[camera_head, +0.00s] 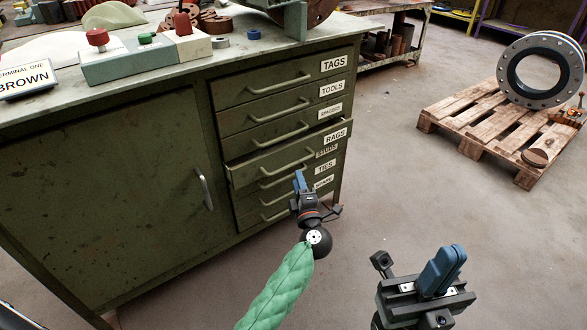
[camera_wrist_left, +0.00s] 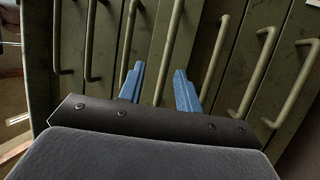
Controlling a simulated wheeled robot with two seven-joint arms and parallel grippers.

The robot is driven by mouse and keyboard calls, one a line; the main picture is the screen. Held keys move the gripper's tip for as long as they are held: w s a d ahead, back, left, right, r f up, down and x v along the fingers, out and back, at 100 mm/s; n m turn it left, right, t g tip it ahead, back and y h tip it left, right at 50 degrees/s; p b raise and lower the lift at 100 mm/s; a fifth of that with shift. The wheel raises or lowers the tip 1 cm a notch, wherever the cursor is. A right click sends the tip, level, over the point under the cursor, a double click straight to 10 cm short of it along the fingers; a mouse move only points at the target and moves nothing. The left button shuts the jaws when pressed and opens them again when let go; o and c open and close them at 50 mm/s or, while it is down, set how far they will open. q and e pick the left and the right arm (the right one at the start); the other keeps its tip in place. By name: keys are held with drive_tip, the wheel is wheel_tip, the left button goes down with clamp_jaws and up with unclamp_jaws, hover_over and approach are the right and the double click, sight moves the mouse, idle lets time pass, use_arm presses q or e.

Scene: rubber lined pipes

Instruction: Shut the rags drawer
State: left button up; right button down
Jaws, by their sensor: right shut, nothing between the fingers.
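The rags drawer (camera_head: 245,168) is the green metal drawer labelled RAGS in the head view. It stands out a little from the cabinet front and partly covers the label below it. Its bar handle (camera_head: 286,163) faces me. My left gripper (camera_head: 299,181) is in front of the drawers, just below that handle in the picture; I cannot tell whether it touches anything. In the left wrist view its blue fingers (camera_wrist_left: 160,88) are apart, with drawer handles beyond them and nothing visibly held. My right gripper (camera_head: 441,268) is shut and empty, over the floor at the lower right.
The other drawers, such as the tools drawer (camera_head: 262,113), look flush with the green cabinet. A cupboard door (camera_head: 110,200) is left of them. The worktop (camera_head: 150,88) carries a control box and parts. A pallet (camera_head: 480,125) with a flanged pipe stands right. Floor between is clear.

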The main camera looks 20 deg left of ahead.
sight(293, 165)
use_arm(q)
drive_tip(key=shift+w+f+b+x, duration=0.1)
drive_tip(key=shift+f+b+x, duration=0.2)
drive_tip(key=shift+x, duration=1.05)
drive_tip(key=shift+w+f+b+x, duration=0.15)
drive_tip(key=shift+b+x, duration=0.3)
drive_tip(key=shift+x, duration=0.9)
drive_tip(key=shift+f+b+x, duration=0.2)
drive_tip(key=shift+b+x, duration=0.15)
drive_tip(key=shift+x, duration=1)
drive_tip(key=shift+d, duration=0.1)
clamp_jaws()
